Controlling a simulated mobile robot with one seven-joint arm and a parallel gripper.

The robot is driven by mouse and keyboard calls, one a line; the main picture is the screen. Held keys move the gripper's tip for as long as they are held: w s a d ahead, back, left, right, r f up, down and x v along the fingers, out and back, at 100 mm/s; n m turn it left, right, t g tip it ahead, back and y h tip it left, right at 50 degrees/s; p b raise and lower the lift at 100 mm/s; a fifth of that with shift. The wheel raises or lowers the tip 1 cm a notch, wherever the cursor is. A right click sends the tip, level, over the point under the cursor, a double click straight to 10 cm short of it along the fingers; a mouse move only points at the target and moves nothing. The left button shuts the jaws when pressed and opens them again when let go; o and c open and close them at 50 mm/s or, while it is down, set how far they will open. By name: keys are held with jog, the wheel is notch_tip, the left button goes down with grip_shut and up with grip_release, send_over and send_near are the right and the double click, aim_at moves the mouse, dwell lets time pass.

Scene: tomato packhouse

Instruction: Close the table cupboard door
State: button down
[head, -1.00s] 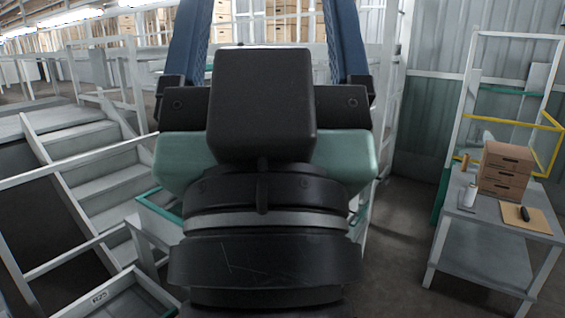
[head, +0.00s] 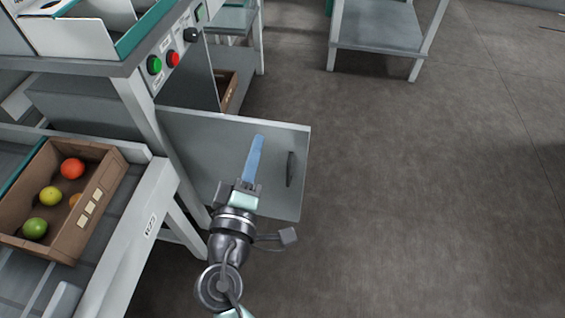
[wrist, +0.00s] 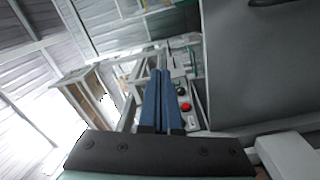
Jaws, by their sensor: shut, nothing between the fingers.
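The table cupboard door (head: 235,165) is a flat grey panel with a dark upright handle (head: 290,168) near its free edge. It stands open, swung out from the table's leg, and the cupboard's inside shows behind it. My gripper (head: 259,140) is in front of the door's face, left of the handle. Its blue fingers are together and empty. I cannot tell whether they touch the panel. In the wrist view the shut fingers (wrist: 160,75) point past the door (wrist: 255,70), which fills the right side; part of the handle shows at the top edge.
A control panel with a green button (head: 154,65) and a red button (head: 173,58) is above the door's hinge side. A cardboard box (head: 97,205) with tomatoes lies on the conveyor at left. A grey side table (head: 385,35) stands at the back. The floor at right is clear.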

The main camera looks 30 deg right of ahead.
aim_at(286, 138)
jog(key=s+f+n+b, duration=0.4)
jog(key=f, duration=0.9)
jog(key=x, duration=1.4)
jog(key=shift+s+d+r+b, duration=0.1)
jog(key=shift+d+r+b, duration=0.1)
jog(key=shift+d+b, duration=0.2)
